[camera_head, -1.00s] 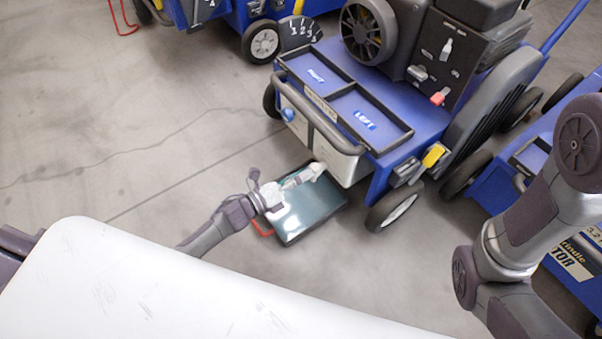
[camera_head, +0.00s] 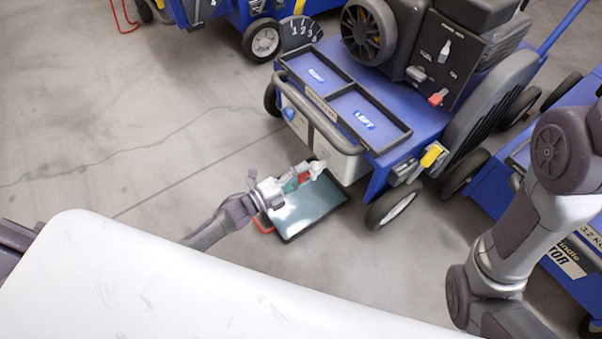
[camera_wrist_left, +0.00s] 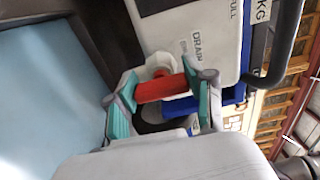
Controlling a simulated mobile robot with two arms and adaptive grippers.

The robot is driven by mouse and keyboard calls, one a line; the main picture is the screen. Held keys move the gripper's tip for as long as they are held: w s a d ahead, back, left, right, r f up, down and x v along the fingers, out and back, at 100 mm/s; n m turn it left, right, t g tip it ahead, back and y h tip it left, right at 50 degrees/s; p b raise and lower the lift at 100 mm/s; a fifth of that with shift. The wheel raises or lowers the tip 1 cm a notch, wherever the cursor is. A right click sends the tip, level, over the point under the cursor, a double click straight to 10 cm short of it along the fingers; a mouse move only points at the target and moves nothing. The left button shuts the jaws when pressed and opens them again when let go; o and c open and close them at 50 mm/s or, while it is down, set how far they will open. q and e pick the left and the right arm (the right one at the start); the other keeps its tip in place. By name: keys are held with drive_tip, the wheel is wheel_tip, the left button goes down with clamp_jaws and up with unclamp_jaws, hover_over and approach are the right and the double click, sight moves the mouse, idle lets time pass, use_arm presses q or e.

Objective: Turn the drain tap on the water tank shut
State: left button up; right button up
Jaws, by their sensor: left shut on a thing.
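The water tank (camera_head: 352,170) is a white box on the blue aerator cart. In the left wrist view its white wall (camera_wrist_left: 220,60) carries the printed words DRAIN and FULL. The drain tap has a white body (camera_wrist_left: 160,66) and a red handle (camera_wrist_left: 162,88) lying across between my fingers. My left gripper (camera_head: 297,182) is at the tap, low on the tank's near side. In the wrist view the gripper's teal pads (camera_wrist_left: 166,96) are shut on the red handle from both ends. The tap's outlet is hard to make out. My right gripper is outside the views.
A dark-rimmed tray (camera_head: 310,213) with a pale, shiny inside lies on the floor below the tap. A grey bar (camera_head: 325,122) runs above the tank. The cart's front wheel (camera_head: 393,208) stands to the right. Floor to the left is clear.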

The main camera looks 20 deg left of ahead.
use_arm(q)
drive_tip(key=shift+f, duration=0.1)
idle(0.3)
drive_tip(key=o, duration=1.1)
drive_tip(key=shift+o, duration=0.3)
drive_tip(key=v, duration=1.2)
drive_tip(key=shift+a, duration=0.1)
